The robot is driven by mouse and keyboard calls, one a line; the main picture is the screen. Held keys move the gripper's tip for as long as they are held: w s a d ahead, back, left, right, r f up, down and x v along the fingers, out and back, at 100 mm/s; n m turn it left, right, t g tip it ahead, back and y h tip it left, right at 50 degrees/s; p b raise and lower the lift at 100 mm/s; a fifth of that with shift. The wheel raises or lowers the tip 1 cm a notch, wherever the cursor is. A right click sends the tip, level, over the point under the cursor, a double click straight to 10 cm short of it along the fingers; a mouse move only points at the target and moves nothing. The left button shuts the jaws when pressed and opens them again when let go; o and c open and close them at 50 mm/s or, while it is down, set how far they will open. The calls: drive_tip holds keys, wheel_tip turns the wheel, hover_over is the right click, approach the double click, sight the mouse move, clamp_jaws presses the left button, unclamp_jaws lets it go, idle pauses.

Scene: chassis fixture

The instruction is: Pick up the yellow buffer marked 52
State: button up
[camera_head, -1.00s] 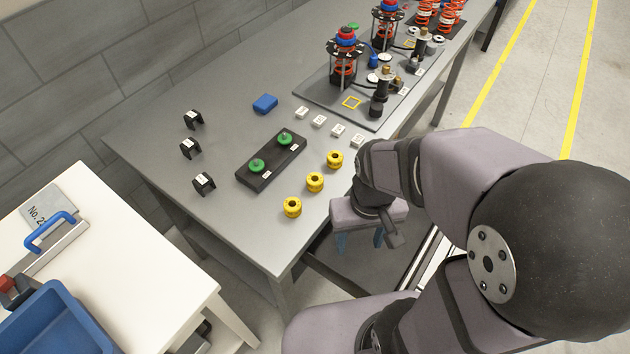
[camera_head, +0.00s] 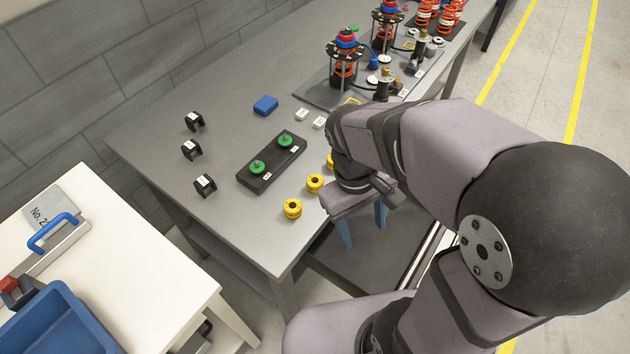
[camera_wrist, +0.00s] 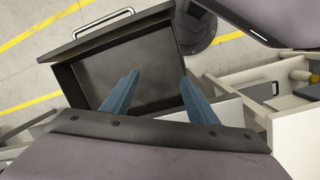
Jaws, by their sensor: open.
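Three yellow buffers stand in a row near the front edge of the grey table. One is nearest the corner (camera_head: 292,208), a middle one is beside it (camera_head: 315,183), and the third (camera_head: 331,162) is partly hidden by my arm. Their markings are too small to read, so I cannot tell which is 52. My gripper (camera_head: 363,229) is off the table's front edge, to the right of the buffers, with its blue fingers pointing down. In the wrist view my gripper (camera_wrist: 158,88) has its fingers apart with nothing between them, above an open dark drawer (camera_wrist: 125,65).
A black block (camera_head: 262,180) holding two green knobs lies behind the buffers. White labelled tiles (camera_head: 302,114) and a fixture plate (camera_head: 315,92) lie beyond.

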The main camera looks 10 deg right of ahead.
drive_tip(key=n+h, duration=0.1)
drive_tip(key=n, duration=0.1)
drive_tip(key=n+t+h+p, duration=0.5)
drive_tip(key=n+t+h, duration=0.3)
drive_tip(key=n, duration=1)
approach(310, 183)
drive_tip(key=w+d+r, duration=0.2)
drive_tip(key=d+r, duration=0.1)
drive_tip(key=shift+h, duration=0.5)
wheel_tip(310, 183, down, 5)
drive_tip(key=shift+a+f, duration=0.1)
drive_tip(key=shift+f, duration=0.25)
drive_tip(key=shift+r+p+x, duration=0.15)
drive_tip(key=shift+p+x, duration=0.85)
drive_tip(key=shift+x, duration=0.6)
drive_tip(key=shift+r+p+x, duration=0.2)
drive_tip(key=shift+p+x, duration=0.8)
drive_tip(key=shift+x, duration=0.6)
drive_tip(key=shift+w+d+f, duration=0.2)
drive_tip(key=shift+d+f, duration=0.1)
drive_tip(key=shift+d, duration=0.15)
drive_tip(key=c, duration=1.1)
